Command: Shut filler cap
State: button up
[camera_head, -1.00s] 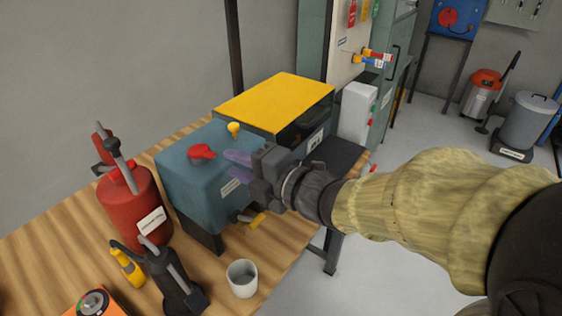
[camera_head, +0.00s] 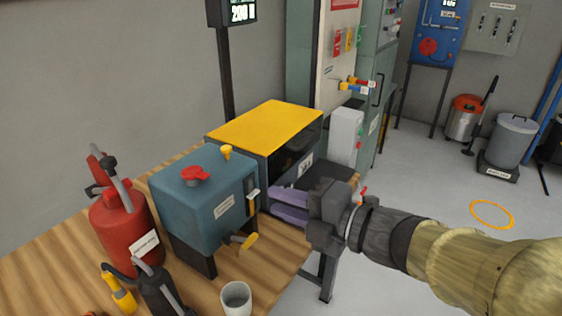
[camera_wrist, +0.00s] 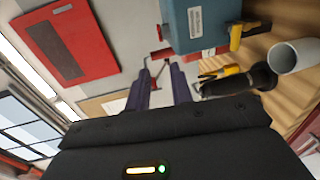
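A blue-grey tank (camera_head: 205,215) stands on the wooden bench, with a red cap (camera_head: 195,174) on top. I cannot tell whether this is fully seated. A smaller yellow knob (camera_head: 227,152) stands on the tank's back edge, and a yellow-handled tap (camera_head: 244,241) is low on its front. My gripper (camera_head: 272,203), with two purple fingers, is right of the tank and apart from the red cap. The fingers are apart with nothing between them.
A yellow-topped box (camera_head: 265,127) stands behind the tank, near the fingers. A red extinguisher (camera_head: 125,225) stands left, a black-bodied can (camera_head: 160,290) and a white cup (camera_head: 236,298) in front. Open floor (camera_head: 430,180) lies to the right.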

jog(key=shift+w+d, duration=0.1)
jog(key=shift+w, duration=0.05)
jog(key=c, duration=0.3)
jog(key=w+d+f+m+t+h, duration=0.1)
jog(key=w+d+m+h, duration=0.1)
jog(key=m, duration=0.1)
jog(key=w+d+f+m+t+h, duration=0.1)
jog(key=w+d+f+m+h, duration=0.1)
jog(key=m, duration=0.1)
jog(key=w+d+f+m+t+h, duration=0.1)
jog(key=w+m+h, duration=0.1)
jog(key=w+m, duration=0.1)
jog(key=shift+d+f+t, duration=0.15)
jog(key=shift+d+t, duration=0.25)
grip_shut()
jog(key=s+d+f+m+g+h, duration=0.2)
jog(key=d+f+m+g+h, duration=0.55)
jog(key=f+m, duration=0.75)
jog(key=s+f+m+g, duration=0.3)
jog(key=s+f+m, duration=0.1)
jog(key=s, duration=0.3)
jog(key=shift+f+m, duration=0.2)
jog(key=shift+m, duration=0.3)
jog(key=shift+w+a, duration=0.1)
